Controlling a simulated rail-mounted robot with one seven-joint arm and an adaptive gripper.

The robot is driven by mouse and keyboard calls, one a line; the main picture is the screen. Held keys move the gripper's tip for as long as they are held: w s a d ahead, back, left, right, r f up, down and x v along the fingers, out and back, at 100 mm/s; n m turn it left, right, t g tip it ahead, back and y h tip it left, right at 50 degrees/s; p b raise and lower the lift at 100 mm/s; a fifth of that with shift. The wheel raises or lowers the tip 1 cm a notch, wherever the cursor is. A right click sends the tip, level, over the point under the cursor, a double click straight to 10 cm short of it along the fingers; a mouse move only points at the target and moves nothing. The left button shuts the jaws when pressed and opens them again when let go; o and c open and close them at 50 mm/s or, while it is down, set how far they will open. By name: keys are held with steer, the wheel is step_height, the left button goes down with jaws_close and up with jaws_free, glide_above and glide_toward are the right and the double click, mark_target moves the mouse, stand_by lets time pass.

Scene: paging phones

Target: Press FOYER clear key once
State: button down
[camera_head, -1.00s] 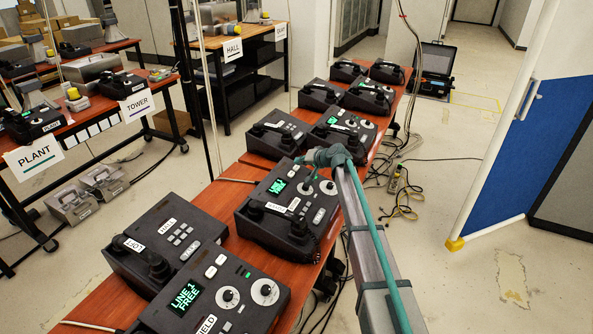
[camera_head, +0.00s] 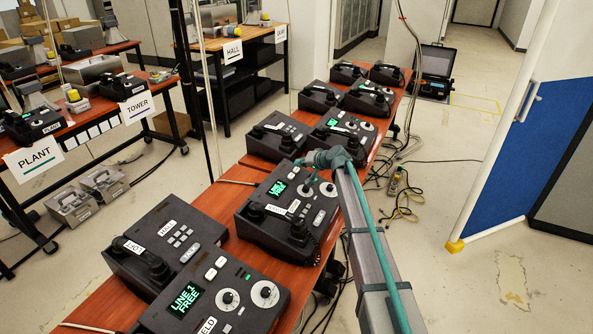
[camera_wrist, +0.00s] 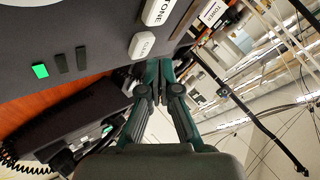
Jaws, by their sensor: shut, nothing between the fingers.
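A dark paging phone with a lit green screen (camera_head: 278,188) stands on the wooden bench, under my arm's end. Its handset label (camera_head: 277,210) is too small to read, so I cannot confirm it is FOYER. In the wrist view, a white key (camera_wrist: 142,43) that appears to read CLEAR sits on a dark panel, with a white TONE key (camera_wrist: 158,11) above it. My gripper (camera_wrist: 154,66) is shut and empty, its fingertips just below the clear key in the picture. I cannot tell whether they touch the panel. In the head view my gripper (camera_head: 309,183) is over this phone.
Several more phones (camera_head: 278,135) stand behind. A coiled cord and dark handset (camera_wrist: 80,125) lie low in the wrist view. Yellow cable (camera_head: 405,207) lies on the floor at right.

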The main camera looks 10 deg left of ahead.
mark_target(303, 174)
steer(key=shift+f, duration=0.2)
steer(key=shift+a+f+b, duration=0.1)
steer(key=shift+f+b, duration=0.15)
steer(key=shift+b, duration=0.35)
steer(key=shift+a+f+b, duration=0.1)
steer(key=shift+f+b, duration=0.35)
stand_by(0.8)
steer(key=shift+r, duration=0.2)
steer(key=shift+d+r, duration=0.2)
steer(key=shift+r, duration=0.5)
steer(key=shift+r, duration=0.1)
steer(key=r, duration=0.2)
steer(key=d+r+p, duration=0.1)
steer(key=r, duration=0.1)
steer(key=shift+s+d+r, duration=0.1)
steer(key=shift+s+r, duration=0.1)
steer(key=shift+r, duration=0.15)
stand_by(0.6)
